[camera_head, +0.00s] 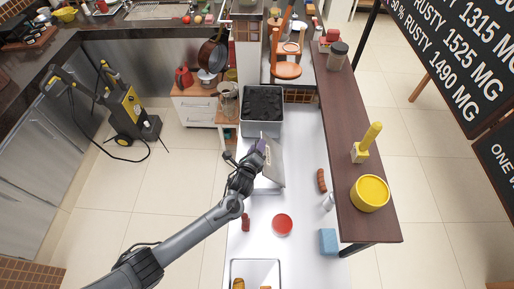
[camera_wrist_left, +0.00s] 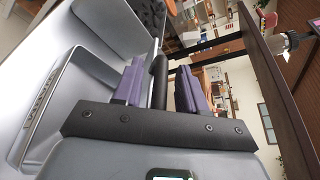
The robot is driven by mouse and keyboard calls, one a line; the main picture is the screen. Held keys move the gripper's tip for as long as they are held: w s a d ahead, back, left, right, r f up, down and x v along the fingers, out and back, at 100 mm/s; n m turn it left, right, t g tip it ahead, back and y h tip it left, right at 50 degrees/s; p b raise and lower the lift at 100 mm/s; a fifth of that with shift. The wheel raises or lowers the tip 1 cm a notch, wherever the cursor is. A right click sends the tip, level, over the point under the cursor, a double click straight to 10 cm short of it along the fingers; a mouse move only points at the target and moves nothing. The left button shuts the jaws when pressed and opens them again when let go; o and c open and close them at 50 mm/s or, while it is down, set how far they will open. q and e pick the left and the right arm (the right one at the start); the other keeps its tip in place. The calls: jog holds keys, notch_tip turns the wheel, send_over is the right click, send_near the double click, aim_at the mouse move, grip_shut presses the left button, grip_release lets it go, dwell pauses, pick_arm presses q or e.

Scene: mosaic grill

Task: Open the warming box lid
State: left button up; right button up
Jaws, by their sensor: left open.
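The warming box (camera_head: 262,185) stands on the white counter in the head view, partly hidden by my left arm. Its grey lid (camera_head: 276,168) appears raised and tilted up. My left gripper (camera_head: 262,148) is at the lid's far upper part. In the left wrist view the two purple fingers of my left gripper (camera_wrist_left: 160,88) are apart. A dark bar (camera_wrist_left: 160,75), seemingly the lid's handle, shows between them; I cannot tell whether they touch it. A grey panel (camera_wrist_left: 108,25) and a grey tub-like body (camera_wrist_left: 45,110) lie left of the fingers. My right gripper is not in view.
A grill with black coals (camera_head: 262,103) stands beyond the box. A sausage (camera_head: 322,181), a bottle (camera_head: 327,202), a red round item (camera_head: 282,225) and a blue block (camera_head: 328,241) are on the counter. A raised brown shelf (camera_head: 350,115) runs along the right.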

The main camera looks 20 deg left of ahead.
pick_arm(q)
grip_shut()
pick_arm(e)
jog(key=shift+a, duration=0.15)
pick_arm(q)
jog(key=shift+r, duration=0.1)
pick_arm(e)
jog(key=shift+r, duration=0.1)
